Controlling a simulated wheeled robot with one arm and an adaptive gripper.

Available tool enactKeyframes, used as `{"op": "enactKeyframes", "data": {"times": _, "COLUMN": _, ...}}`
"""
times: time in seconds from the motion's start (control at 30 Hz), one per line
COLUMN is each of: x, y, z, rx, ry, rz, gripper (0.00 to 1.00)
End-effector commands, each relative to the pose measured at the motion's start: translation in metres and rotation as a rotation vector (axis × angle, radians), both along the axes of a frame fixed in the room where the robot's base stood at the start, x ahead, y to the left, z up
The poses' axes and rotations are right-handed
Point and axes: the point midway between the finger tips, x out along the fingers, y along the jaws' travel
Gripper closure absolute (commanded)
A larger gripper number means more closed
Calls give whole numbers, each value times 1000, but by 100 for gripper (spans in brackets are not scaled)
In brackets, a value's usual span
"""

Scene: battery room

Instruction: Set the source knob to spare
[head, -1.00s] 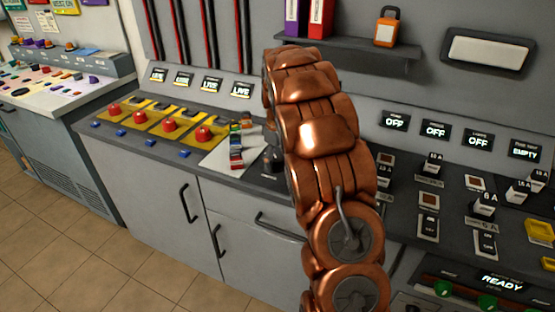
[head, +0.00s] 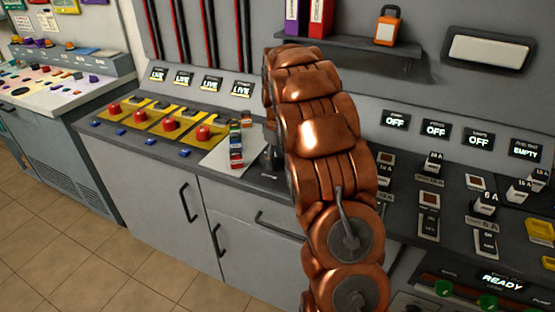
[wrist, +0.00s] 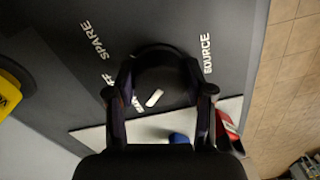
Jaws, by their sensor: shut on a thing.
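The source knob (wrist: 163,72) is a dark round knob with a white pointer mark, in the wrist view on a dark panel beside the printed word SOURCE (wrist: 207,53). The word SPARE (wrist: 92,40) is printed to its upper left, with a partly hidden OFF label (wrist: 107,80) below that. The pointer mark slants to the lower left, toward another label (wrist: 137,104) that is partly covered and unreadable. My gripper (wrist: 160,92) has one finger on each side of the knob and is shut on it. In the head view my copper arm hides the knob.
A white card (head: 222,158) with small coloured blocks (head: 236,150) lies left of my arm. Red buttons on yellow plates (head: 170,124) stand further left. Breaker switches (head: 485,203) fill the right counter. A shelf (head: 350,52) with binders and an orange padlock hangs above.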

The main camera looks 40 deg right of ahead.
Motion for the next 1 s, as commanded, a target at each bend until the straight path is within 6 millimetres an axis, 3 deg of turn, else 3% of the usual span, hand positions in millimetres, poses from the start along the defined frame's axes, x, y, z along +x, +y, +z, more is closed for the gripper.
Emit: {"op": "enactKeyframes", "data": {"times": 1.0, "x": 1, "y": 3, "z": 1, "rx": 0, "ry": -5, "rz": -900, "gripper": 82}}
